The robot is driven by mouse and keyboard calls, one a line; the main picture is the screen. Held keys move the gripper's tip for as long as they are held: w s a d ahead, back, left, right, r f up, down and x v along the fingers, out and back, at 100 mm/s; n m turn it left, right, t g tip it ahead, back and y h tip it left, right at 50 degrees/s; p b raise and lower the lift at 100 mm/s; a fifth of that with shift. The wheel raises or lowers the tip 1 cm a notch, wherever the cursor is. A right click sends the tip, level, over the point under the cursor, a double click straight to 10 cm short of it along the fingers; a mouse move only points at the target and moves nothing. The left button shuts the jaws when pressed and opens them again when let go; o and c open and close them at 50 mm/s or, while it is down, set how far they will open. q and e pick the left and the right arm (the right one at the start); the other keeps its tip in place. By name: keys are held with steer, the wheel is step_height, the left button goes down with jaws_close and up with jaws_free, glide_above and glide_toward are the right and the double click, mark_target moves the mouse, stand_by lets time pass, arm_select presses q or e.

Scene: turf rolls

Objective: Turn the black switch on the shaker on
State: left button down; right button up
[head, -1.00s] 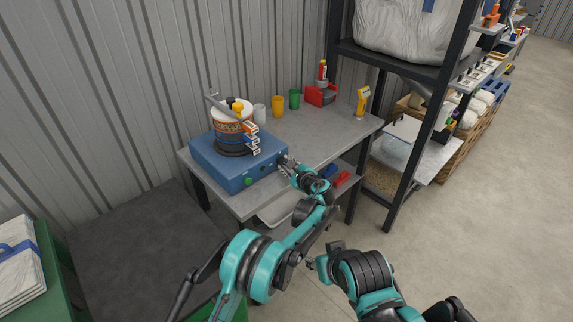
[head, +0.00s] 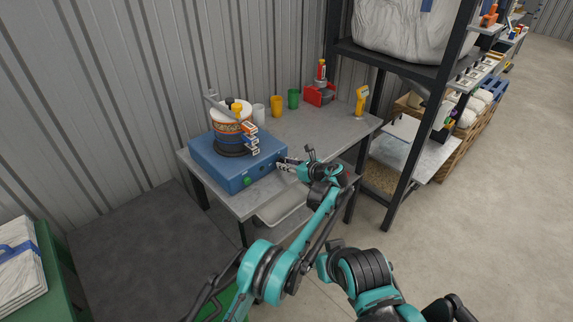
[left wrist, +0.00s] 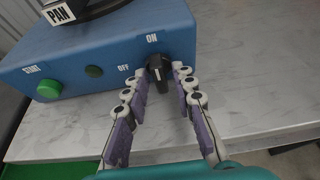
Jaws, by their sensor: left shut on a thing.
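The shaker (head: 210,160) is a blue box on the grey table, with a round sieve stack (head: 233,140) on top. Its black switch (left wrist: 158,68) is on the front panel, with OFF to its left and ON above it in the left wrist view. The white line on the switch stands nearly upright, towards ON. My left gripper (left wrist: 164,85) is shut on the switch, with one finger on each side. In the head view the left gripper (head: 284,163) is at the right end of the shaker's front and partly hides the switch. My right gripper cannot be made out.
Cups (head: 277,107), a red device (head: 320,94) and a yellow tool (head: 362,101) stand farther back on the table. A dark shelf post (head: 420,130) rises on the right.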

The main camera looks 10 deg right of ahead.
arm_select(q)
steer(key=shift+w+a+r, duration=0.15)
stand_by(0.4)
steer(key=c, duration=1.6)
jaws_free()
steer(key=shift+o, duration=0.2)
steer(key=shift+w, duration=0.1)
steer(key=shift+r, duration=0.25)
step_height(320, 180, up, 9)
